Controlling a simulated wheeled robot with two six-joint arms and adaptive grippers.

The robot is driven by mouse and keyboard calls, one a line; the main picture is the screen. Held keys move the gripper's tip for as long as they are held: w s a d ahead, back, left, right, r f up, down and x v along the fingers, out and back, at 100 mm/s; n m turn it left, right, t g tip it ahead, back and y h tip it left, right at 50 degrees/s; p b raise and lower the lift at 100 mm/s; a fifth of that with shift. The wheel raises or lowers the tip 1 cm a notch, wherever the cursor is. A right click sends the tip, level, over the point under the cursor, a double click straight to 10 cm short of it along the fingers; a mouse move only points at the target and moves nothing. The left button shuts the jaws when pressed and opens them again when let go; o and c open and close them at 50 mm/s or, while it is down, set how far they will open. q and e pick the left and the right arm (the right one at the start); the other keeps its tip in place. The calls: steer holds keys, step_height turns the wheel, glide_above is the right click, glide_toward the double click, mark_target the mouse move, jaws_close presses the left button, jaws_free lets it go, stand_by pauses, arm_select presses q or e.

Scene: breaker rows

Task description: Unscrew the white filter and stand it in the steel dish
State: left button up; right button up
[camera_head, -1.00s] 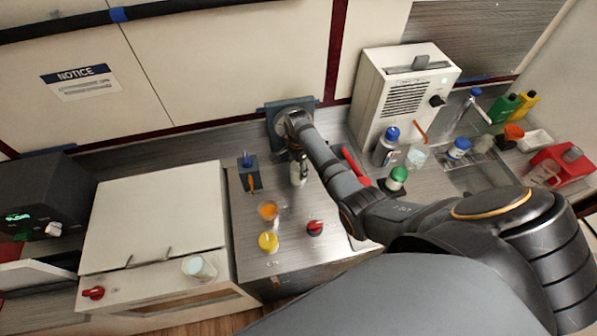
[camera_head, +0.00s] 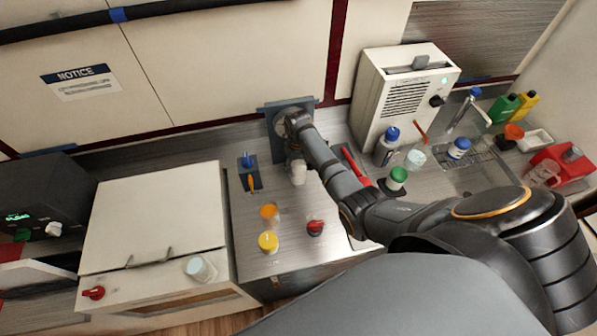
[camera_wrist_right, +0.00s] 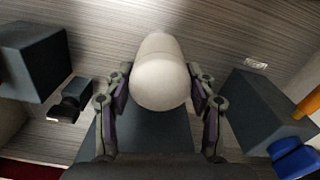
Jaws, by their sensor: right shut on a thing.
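The white filter (camera_wrist_right: 160,75) is a rounded white cylinder between the two fingers of my right gripper (camera_wrist_right: 160,88) in the right wrist view. The fingers are shut on its sides. In the head view the white filter (camera_head: 298,173) shows just below my right wrist, in front of the blue-grey wall plate (camera_head: 274,124). My arm hides most of the gripper there, and I cannot tell whether the filter is still joined to its mount. I cannot make out the steel dish for certain; my arm covers part of the counter. My left gripper is not in view.
A blue-topped dark block (camera_head: 248,172) stands left of the filter. Orange (camera_head: 269,212), yellow (camera_head: 268,242) and red-topped (camera_head: 315,228) items stand nearer the counter front. A red-handled tool (camera_head: 356,167) and a white machine (camera_head: 402,92) are to the right.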

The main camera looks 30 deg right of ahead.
steer(key=o, duration=1)
steer(key=m, duration=1.8)
